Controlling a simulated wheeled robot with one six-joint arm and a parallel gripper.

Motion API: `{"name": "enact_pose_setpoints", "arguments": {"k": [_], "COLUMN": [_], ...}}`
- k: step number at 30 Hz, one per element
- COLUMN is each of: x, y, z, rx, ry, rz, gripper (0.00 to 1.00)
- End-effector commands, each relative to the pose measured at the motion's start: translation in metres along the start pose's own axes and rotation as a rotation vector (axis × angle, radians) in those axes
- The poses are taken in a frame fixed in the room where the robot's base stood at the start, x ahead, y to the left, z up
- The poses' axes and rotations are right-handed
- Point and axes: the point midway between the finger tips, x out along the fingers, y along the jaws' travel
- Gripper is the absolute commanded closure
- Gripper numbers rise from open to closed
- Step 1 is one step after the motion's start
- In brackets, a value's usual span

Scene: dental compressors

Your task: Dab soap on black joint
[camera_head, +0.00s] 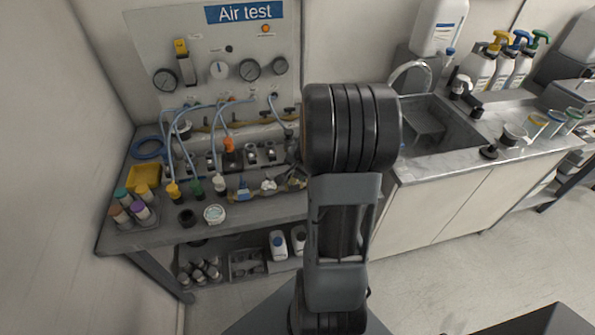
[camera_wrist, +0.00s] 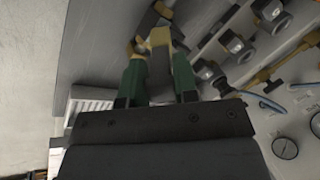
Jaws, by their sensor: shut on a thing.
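In the wrist view my gripper (camera_wrist: 160,62) has two green fingers shut on a small tool (camera_wrist: 159,38), with a tan upper part and a grey body; its far end is hard to make out. A dark grey, angular piece (camera_wrist: 150,18) shows just beyond it; I cannot tell if they touch. In the head view my arm hides the gripper. Small fittings lie in a row on the bench: a blue one (camera_head: 243,190), a white one (camera_head: 268,185) and a dark one (camera_head: 296,180), partly behind my arm. Which is the black joint is unclear. A round white dish (camera_head: 215,214), perhaps soap, stands at the bench front.
The air test panel (camera_head: 220,60) with gauges and blue hoses stands behind the bench (camera_head: 265,208). Chrome valves (camera_wrist: 235,45) show close to the gripper's right. Colour-capped bottles (camera_head: 131,208) and a yellow tray (camera_head: 144,176) are at left. A sink (camera_head: 425,120) is at right.

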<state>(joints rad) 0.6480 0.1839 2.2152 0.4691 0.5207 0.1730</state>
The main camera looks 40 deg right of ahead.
Motion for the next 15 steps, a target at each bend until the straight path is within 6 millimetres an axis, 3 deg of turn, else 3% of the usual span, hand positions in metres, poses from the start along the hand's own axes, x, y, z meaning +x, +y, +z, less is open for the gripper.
{"name": "enact_pose_setpoints", "arguments": {"k": [15], "x": [-0.036], "y": [-0.013], "z": [-0.004], "rx": [0.001], "ry": [-0.001], "rz": [0.0], "gripper": [0.96]}}
